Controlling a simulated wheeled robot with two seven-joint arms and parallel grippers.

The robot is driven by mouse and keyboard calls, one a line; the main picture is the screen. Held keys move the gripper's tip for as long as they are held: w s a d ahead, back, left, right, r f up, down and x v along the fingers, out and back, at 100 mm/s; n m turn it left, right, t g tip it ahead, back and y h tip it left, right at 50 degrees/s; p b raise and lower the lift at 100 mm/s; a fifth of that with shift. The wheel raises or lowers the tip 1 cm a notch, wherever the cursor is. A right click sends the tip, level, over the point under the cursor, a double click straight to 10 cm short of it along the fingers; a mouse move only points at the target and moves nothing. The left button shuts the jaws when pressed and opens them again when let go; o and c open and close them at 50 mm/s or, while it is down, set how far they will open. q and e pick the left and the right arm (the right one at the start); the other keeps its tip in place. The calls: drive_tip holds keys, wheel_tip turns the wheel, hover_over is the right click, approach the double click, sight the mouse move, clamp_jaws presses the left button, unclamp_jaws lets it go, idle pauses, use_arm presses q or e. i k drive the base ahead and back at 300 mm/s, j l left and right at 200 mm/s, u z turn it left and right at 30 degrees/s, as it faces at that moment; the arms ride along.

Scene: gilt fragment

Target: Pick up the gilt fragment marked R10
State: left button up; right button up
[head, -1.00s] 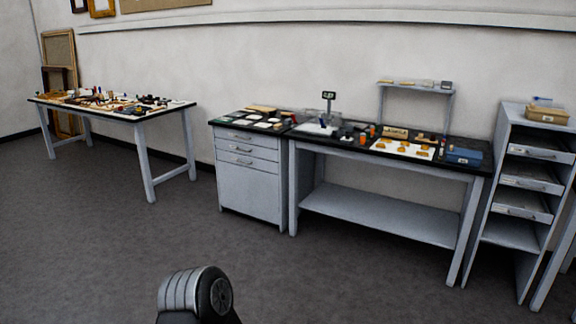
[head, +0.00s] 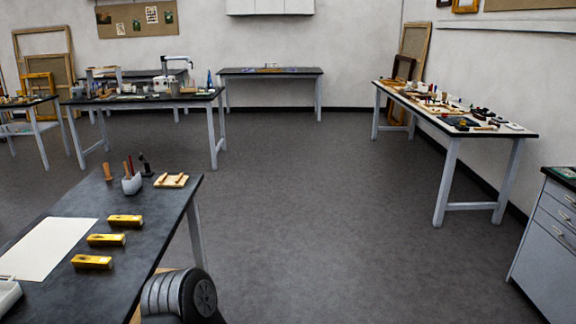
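Three gold-coloured block-like pieces lie in a row on the dark-topped near table (head: 150,235) at the lower left of the head view. One is the far piece (head: 125,220), one the middle piece (head: 106,239) and one the near piece (head: 92,262). They lie to the right of a white sheet (head: 45,245). No marking can be read on them, so I cannot tell which, if any, is R10. Neither of my grippers is in view; only a rounded part of my own arm shows at the bottom.
A pot of tools (head: 132,184) and a small wooden piece (head: 171,181) stand at the near table's far end. A white tray (head: 8,295) is at the left edge. A long cluttered table (head: 520,134) stands along the right wall. The grey floor (head: 330,220) between is open.

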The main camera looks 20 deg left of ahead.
sight(80, 260)
drive_tip(key=i+u, duration=0.4)
drive_tip(key=i+l+u, duration=0.2)
drive_tip(key=u, duration=0.2)
drive_tip(key=i+l+u, duration=0.4)
drive_tip(key=k+j, duration=0.1)
